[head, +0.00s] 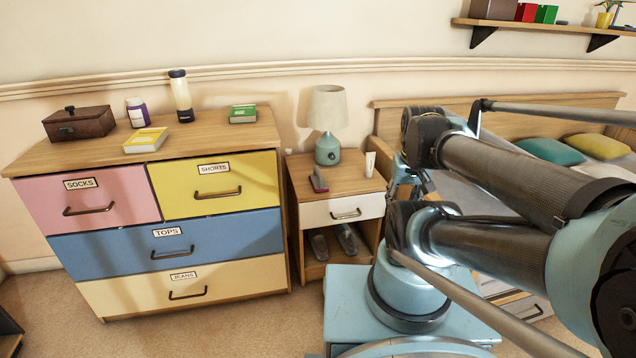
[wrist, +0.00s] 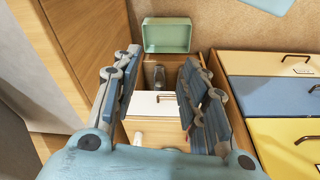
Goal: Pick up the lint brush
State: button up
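The lint brush (head: 318,181), red and dark grey, leans or stands near the left front of the nightstand top (head: 345,182), left of a white tube (head: 370,164). In the wrist view, I cannot clearly make out the brush; the nightstand's white drawer front (wrist: 152,105) shows between my fingers. My gripper (wrist: 161,62) is open and empty, its two fingers wide apart. In the head view my gripper (head: 405,182) is right of the nightstand, partly hidden by my arm, and apart from the brush.
A lamp (head: 328,125) stands at the back of the nightstand. Slippers (head: 347,239) lie on its lower shelf. A dresser (head: 160,240) stands to the left, with a box, bottles and books on top. A bed with cushions (head: 550,151) is on the right, behind my arm.

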jog(key=w+a+r, duration=0.3)
jog(key=w+r, duration=0.1)
jog(key=w, duration=0.5)
jog(key=n+t+y, duration=0.1)
jog(key=n+t, duration=0.1)
jog(key=n, duration=0.1)
send_over(319, 171)
jog(key=s+d, duration=0.2)
jog(key=s, duration=0.4)
notch_tip(319, 171, down, 3)
jog(key=x, duration=1.2)
jog(key=shift+w+a+r, duration=0.15)
jog(key=shift+w, duration=0.05)
jog(key=shift+a+x, duration=0.1)
jog(key=shift+x, duration=0.75)
jog(key=shift+a+x, duration=0.15)
jog(key=shift+x, duration=1.65)
grip_shut()
